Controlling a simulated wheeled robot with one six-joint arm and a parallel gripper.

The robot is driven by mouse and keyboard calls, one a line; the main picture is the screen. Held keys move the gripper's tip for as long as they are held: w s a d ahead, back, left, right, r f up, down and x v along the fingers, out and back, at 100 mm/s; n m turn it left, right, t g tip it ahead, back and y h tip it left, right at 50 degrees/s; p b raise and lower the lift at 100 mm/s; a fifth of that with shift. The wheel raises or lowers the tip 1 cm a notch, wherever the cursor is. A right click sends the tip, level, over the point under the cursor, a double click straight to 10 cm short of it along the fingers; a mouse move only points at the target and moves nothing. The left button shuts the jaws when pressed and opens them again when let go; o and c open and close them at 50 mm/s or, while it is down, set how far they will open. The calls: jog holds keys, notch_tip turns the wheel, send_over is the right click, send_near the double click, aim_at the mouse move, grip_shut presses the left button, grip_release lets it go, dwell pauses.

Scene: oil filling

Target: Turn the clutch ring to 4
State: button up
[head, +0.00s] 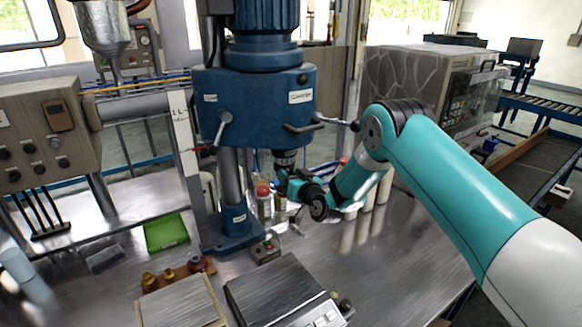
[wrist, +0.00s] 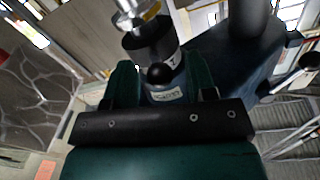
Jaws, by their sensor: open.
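The blue drill press (head: 255,100) stands upright on the metal bench, with its dark spindle end (head: 286,158) pointing down. In the wrist view a dark ring-like cylinder (wrist: 150,40) with a pale labelled band (wrist: 165,93) lies between my fingers; a silver part with a yellow band (wrist: 137,15) is beyond it. This looks like the clutch ring, but its numbers are too small to read. A black ball knob (wrist: 159,73) shows in front of it. My gripper (head: 284,180) is open just below the spindle, its green fingers (wrist: 162,80) on either side of the cylinder. Contact cannot be told.
Bottles (head: 264,200) stand behind my gripper. The press's handle (head: 335,122) sticks out near my arm.

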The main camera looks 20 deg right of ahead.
jog(key=shift+w+a, duration=0.1)
jog(key=shift+w, duration=0.3)
grip_shut()
